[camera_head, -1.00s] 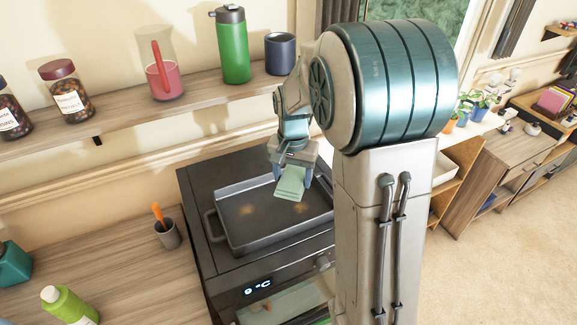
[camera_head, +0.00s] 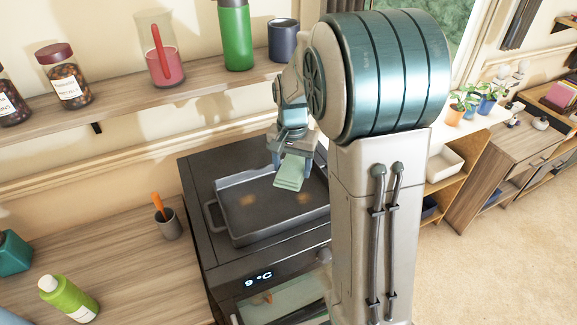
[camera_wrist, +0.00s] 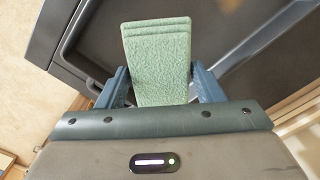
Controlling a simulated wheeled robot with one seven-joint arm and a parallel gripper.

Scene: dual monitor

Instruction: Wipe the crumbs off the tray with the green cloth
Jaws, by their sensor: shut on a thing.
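The dark grey tray (camera_head: 232,226) sits on top of the black oven. Two brownish crumb patches show on its floor, one left of centre (camera_head: 247,200) and one to the right (camera_head: 303,198). My gripper (camera_head: 292,162) is above the tray's back part, shut on the folded green cloth (camera_head: 289,175). The cloth hangs down towards the tray; I cannot tell whether it touches the floor. In the wrist view the cloth (camera_wrist: 157,62) sticks out between the two blue fingers, with part of the tray (camera_wrist: 95,38) behind it. My arm hides the tray's right end.
The oven (camera_head: 200,185) has a lit display on its front. A grey cup (camera_head: 170,225) with an orange-handled thing stands left of it, near a green bottle (camera_head: 68,297). A shelf (camera_head: 120,108) above holds jars, a pitcher, a green flask and a blue mug (camera_head: 283,40).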

